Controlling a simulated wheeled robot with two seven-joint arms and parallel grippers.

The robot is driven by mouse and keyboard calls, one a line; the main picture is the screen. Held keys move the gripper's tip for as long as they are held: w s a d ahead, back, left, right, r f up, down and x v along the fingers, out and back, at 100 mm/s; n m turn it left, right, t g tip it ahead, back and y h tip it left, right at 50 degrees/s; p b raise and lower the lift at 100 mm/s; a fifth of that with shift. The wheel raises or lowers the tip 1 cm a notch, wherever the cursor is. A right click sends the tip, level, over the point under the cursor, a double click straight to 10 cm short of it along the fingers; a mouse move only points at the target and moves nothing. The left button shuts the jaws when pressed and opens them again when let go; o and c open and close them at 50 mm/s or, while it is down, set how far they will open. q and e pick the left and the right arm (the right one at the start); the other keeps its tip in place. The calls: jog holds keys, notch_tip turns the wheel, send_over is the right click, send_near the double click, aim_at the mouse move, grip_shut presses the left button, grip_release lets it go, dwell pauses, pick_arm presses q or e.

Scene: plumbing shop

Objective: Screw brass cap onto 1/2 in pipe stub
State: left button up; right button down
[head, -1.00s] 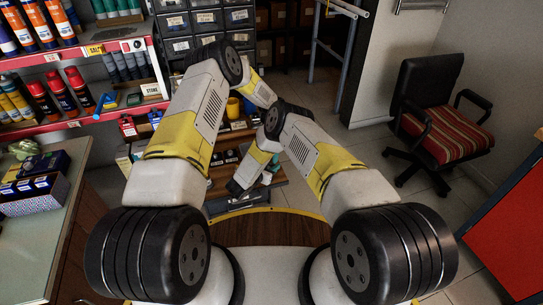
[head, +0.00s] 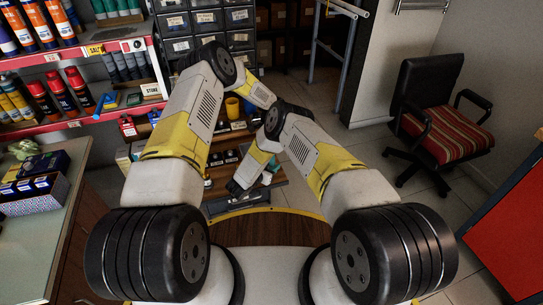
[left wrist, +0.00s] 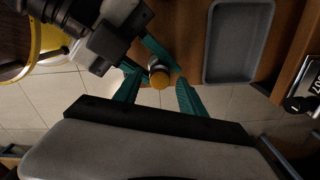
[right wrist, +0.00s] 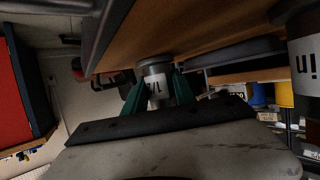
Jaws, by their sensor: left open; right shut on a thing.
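The brass cap (left wrist: 159,80) shows its round face in the left wrist view, at the end of a grey piece. My left gripper (left wrist: 157,92) is open, its teal fingers on either side of the cap with gaps. My right gripper (right wrist: 156,92) is shut on a grey cylinder with a white label, which looks like the pipe stub (right wrist: 154,69). Its teal fingers also reach that piece from the upper left in the left wrist view. I cannot tell how far the cap is threaded. In the head view my arms largely hide this work.
A grey tray (left wrist: 238,78) lies on the wooden bench beside the cap. A brown cylinder with a white label (right wrist: 306,62) stands close at the right in the right wrist view. A shelf of bottles, a left counter (head: 88,165) and a black chair (head: 432,95) stand around.

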pick_arm(q)
jog(key=shift+r, duration=2.2)
jog(key=shift+c, duration=0.5)
jog(key=n, duration=0.4)
jog(key=shift+s+r+n, duration=0.15)
jog(key=shift+r+n, duration=0.25)
jog(key=n, duration=0.2)
jog(key=r+n, duration=0.1)
jog(key=n, duration=0.1)
jog(key=shift+n, duration=0.3)
jog(key=n, duration=0.2)
jog(key=r+n, duration=0.1)
jog(key=n, duration=0.4)
jog(key=shift+r+n, duration=0.3)
jog(key=shift+r, duration=0.05)
jog(key=shift+f, duration=0.1)
